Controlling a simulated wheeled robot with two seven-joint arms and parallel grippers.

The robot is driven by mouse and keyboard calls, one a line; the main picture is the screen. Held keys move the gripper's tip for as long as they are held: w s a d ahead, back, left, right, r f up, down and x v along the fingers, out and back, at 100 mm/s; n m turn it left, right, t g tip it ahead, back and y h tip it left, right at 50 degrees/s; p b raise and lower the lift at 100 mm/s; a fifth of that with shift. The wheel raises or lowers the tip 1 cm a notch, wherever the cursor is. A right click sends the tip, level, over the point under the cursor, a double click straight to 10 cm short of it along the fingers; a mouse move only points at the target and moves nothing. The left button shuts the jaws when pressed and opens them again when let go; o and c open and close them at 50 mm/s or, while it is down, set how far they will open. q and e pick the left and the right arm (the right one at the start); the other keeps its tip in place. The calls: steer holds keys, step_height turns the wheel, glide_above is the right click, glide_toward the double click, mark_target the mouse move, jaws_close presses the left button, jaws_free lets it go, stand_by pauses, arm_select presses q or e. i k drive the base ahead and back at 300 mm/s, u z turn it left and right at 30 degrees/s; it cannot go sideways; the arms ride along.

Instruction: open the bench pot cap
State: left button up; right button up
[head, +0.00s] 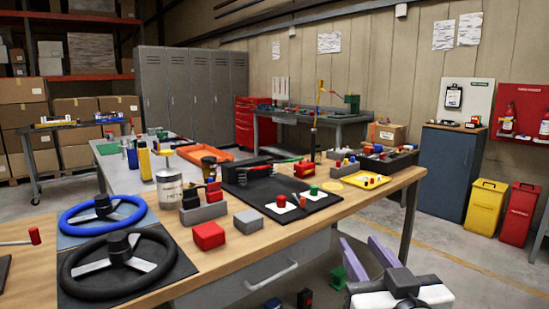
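A pale metal pot (169,190) with dark print on its side stands on the wooden bench (240,258), left of the middle. It looks like the bench pot. Its top looks pale and flat, but it is too small to tell how the cap sits. My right gripper (360,243) is at the lower right, low in front of the bench edge and well away from the pot. Its two purple fingers stand apart with nothing clearly held. My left gripper is not in view.
A yellow bottle (144,160) stands behind the pot. A blue steering wheel (103,214) and a black one (118,262) lie at the left. A grey block (248,221) and a red box (208,236) lie in front. A black mat (287,212) holds red and green knobs.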

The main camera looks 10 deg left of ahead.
mark_target(208, 159)
steer(key=z, duration=0.05)
steer(key=i, duration=0.95)
steer(key=u, duration=0.7)
steer(key=i, duration=0.55)
steer(key=u, duration=0.5)
